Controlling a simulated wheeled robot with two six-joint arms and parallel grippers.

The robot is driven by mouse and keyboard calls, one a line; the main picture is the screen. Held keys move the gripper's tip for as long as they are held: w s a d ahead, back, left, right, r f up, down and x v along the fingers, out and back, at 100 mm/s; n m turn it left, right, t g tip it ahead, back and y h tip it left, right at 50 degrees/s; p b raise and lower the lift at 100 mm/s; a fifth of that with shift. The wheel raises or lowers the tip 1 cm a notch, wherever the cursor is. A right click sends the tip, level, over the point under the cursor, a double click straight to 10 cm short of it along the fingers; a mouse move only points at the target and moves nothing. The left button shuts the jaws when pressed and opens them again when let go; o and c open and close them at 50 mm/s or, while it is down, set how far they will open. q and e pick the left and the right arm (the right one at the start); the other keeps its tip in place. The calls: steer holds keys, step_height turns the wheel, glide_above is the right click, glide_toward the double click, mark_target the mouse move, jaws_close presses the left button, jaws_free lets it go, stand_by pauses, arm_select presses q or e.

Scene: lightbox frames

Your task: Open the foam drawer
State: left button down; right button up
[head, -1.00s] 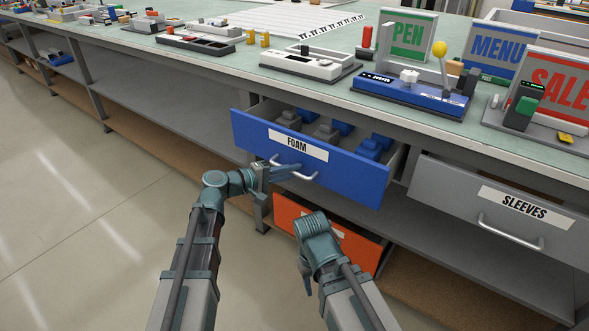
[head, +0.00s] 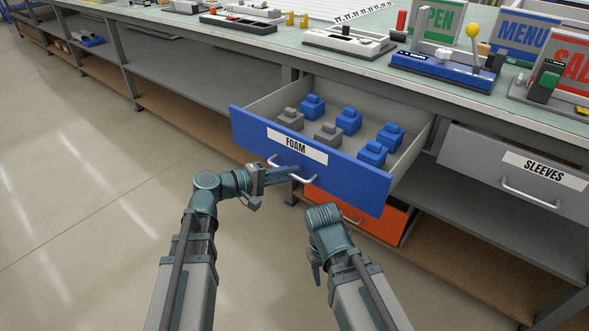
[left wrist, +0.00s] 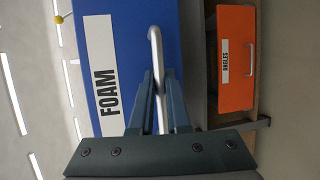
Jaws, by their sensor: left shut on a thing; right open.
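The blue drawer labelled FOAM (head: 345,181) is pulled well out from under the bench. Several blue and grey blocks (head: 328,133) lie inside it. My left gripper (head: 288,172) is shut on the drawer's silver handle (head: 303,179). In the left wrist view the fingers (left wrist: 159,103) close around the handle bar (left wrist: 155,50), beside the FOAM label (left wrist: 102,72). My right gripper (head: 316,272) hangs below and in front of the drawer, apart from it; its fingers are small in the head view.
An orange drawer (head: 385,220) sits lower, partly behind the blue one. A grey SLEEVES drawer (head: 480,180) is at the right. The bench top (head: 310,68) holds signs and devices. Floor (head: 80,200) at the left is clear.

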arm_select(q)
steer(key=shift+s+a, duration=0.25)
steer(key=shift+s, duration=0.1)
steer(key=c, duration=1.2)
jaws_free()
steer(key=shift+o, duration=0.2)
steer(key=p+v, duration=0.2)
steer(key=v, duration=1.2)
steer(key=shift+p, duration=0.3)
steer(key=shift+w+d, duration=0.1)
